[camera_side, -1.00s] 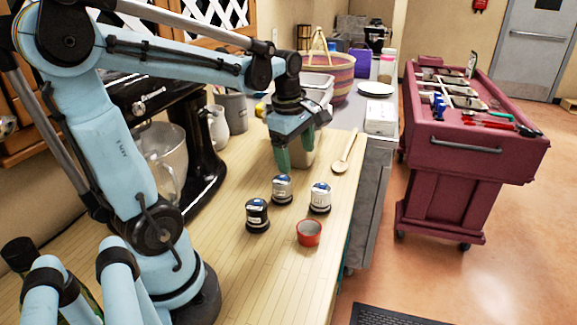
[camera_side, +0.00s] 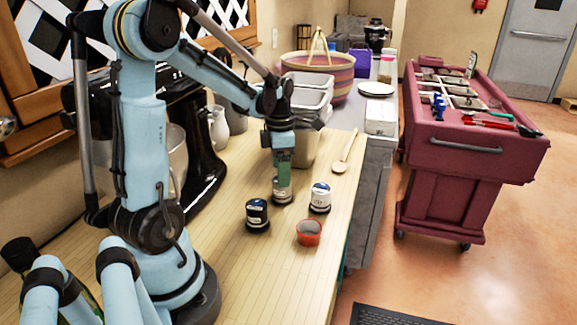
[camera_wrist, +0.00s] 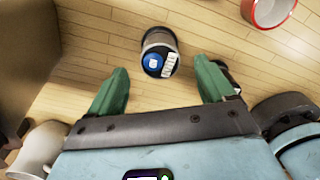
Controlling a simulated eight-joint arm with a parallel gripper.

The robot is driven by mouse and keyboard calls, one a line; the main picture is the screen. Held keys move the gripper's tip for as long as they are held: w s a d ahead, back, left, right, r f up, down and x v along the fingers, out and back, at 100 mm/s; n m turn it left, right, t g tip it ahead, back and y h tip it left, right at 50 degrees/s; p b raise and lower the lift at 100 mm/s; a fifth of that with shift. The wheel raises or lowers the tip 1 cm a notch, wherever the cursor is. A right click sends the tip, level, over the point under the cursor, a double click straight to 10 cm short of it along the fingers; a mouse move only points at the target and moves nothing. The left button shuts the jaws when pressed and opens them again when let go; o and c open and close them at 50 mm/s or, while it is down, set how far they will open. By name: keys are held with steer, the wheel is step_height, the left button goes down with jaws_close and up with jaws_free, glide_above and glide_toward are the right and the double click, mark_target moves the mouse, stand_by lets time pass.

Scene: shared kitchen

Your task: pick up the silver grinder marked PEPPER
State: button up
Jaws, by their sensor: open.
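The silver grinder (camera_side: 282,197) stands upright on the wooden counter, partly hidden by my gripper in the side view. In the wrist view the grinder (camera_wrist: 159,42) shows a blue cap, a white label and a dark base; its lettering is too small to read. My gripper (camera_side: 283,178) points down over it. In the wrist view my gripper (camera_wrist: 160,68) has its green fingers spread wide, with the grinder just beyond and between the tips. I see no contact.
A black grinder (camera_side: 257,216) and a white grinder (camera_side: 320,198) stand close by on the counter. A red cup (camera_side: 309,233) is in front.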

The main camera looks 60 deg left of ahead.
mark_target(282, 190)
steer(key=shift+f, duration=2.95)
steer(key=c, duration=1.3)
